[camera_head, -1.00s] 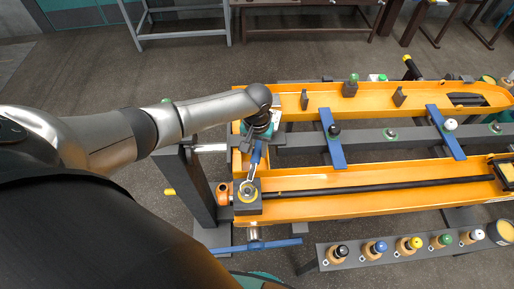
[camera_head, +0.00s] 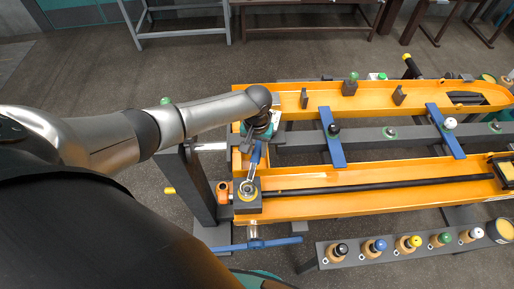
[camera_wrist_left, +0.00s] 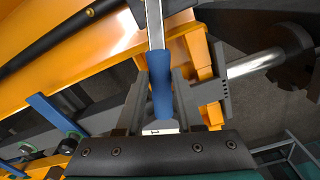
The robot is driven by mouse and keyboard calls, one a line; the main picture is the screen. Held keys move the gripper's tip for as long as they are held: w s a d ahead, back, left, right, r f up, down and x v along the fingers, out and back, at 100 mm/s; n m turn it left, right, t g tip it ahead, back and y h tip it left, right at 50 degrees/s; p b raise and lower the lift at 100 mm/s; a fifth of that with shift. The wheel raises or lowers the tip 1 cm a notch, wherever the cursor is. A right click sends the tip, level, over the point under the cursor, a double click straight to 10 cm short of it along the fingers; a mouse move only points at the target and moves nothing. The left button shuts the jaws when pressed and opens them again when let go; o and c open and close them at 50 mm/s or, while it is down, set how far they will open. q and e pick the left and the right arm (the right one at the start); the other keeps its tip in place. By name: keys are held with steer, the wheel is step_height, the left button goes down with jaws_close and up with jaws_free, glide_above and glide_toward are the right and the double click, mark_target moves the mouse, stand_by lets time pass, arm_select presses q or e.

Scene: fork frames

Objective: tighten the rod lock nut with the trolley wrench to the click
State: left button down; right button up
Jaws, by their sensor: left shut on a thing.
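The wrench has a blue handle (camera_head: 256,155) and a bright metal shank. Its ring end (camera_head: 247,188) sits over the rod lock nut on a dark block at the left end of the orange frame; the ring mostly hides the nut. My left gripper (camera_head: 258,140) is shut on the blue handle. In the left wrist view the handle (camera_wrist_left: 161,88) lies between the two grey fingers, with the shank running up out of frame. A long black rod (camera_head: 380,188) extends right from the block. My right gripper is not in view.
The orange frame (camera_head: 330,209) rests on a grey stand, with two blue crossbars (camera_head: 333,138) (camera_head: 445,132) over its middle. A grey rail (camera_head: 400,247) in front carries several colour-topped pieces. An orange fitting (camera_head: 223,193) is left of the block.

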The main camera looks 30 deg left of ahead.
arm_select(q)
steer(key=shift+f+b, duration=0.5)
steer(key=shift+f, duration=0.25)
steer(key=c, duration=1.1)
jaws_free()
jaws_close()
stand_by(0.4)
stand_by(1.1)
